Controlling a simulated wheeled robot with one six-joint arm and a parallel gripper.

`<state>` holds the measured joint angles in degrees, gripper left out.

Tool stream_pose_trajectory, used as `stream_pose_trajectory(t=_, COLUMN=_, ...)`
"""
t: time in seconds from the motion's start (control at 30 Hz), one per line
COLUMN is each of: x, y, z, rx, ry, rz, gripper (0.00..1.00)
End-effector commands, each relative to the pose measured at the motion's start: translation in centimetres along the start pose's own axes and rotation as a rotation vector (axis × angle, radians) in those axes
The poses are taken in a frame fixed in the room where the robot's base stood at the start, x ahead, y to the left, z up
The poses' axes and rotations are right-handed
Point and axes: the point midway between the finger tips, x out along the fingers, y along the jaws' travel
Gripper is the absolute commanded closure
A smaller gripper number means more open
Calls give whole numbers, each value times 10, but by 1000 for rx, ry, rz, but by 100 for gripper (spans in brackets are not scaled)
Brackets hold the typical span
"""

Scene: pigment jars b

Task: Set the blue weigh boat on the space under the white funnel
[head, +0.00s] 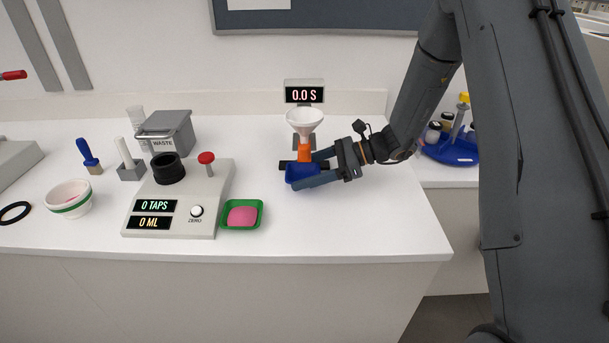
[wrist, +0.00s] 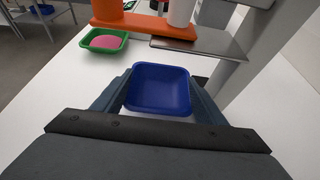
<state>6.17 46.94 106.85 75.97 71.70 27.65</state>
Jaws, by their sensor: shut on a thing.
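The blue weigh boat (head: 301,172) is between the fingers of my gripper (head: 314,170) in the head view, just in front of the funnel stand. The wrist view shows the boat (wrist: 160,88) from above, empty, with my gripper (wrist: 160,98) shut on its two sides. The white funnel (head: 304,122) sits above an orange part (head: 304,153) on the stand with the timer display. The space under the funnel is partly hidden by the boat and fingers. I cannot tell whether the boat touches the surface below it.
A green tray (head: 242,214) with pink powder stands left of the boat; it also shows in the wrist view (wrist: 104,41). A grey tap device (head: 180,210) stands further left. The stand's orange bar (wrist: 150,25) and grey plate (wrist: 200,47) lie close ahead. The counter's front right is clear.

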Motion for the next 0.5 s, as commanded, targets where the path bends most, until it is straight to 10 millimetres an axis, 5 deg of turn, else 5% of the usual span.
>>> stream_pose_trajectory(t=0.5, x=7, y=0, z=-17, rx=0, ry=-1, rz=0, gripper=58)
